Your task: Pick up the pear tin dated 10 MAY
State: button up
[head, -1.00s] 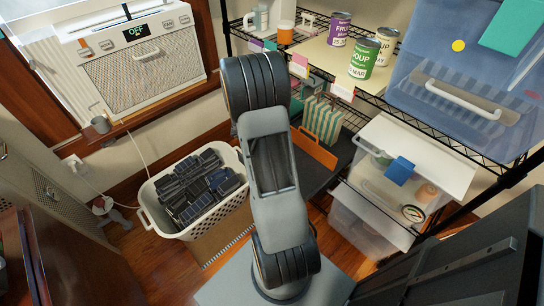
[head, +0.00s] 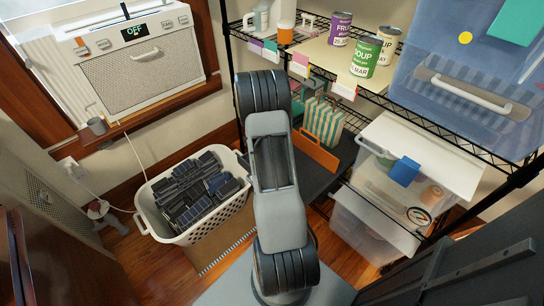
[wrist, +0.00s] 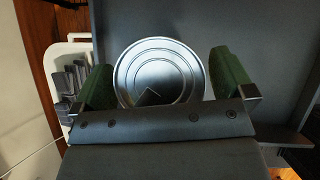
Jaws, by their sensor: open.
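A tin (wrist: 160,72) shows end-on in the wrist view, with a bare metal, ringed end and a small dark mark on it. Its label and date are hidden, so I cannot tell what it holds. My gripper (wrist: 163,82) is open, with one green finger pad on each side of the tin. I cannot tell whether either pad touches it. In the head view my arm hides the gripper and this tin. On the upper shelf there stand a purple fruit tin (head: 340,28), a green soup tin (head: 366,57) marked MAR, and a pale tin (head: 388,45) partly behind it.
A white basket (head: 216,218) of dark blocks stands left of my arm; it also shows in the wrist view (wrist: 57,60). An orange divider (head: 316,152) and a striped item (head: 323,122) stand right of my arm. Clear bins (head: 365,225) and a blue bin (head: 455,105) fill the right.

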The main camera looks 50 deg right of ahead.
jog(key=shift+r, duration=0.1)
jog(key=c, duration=1.2)
jog(key=shift+o, duration=0.2)
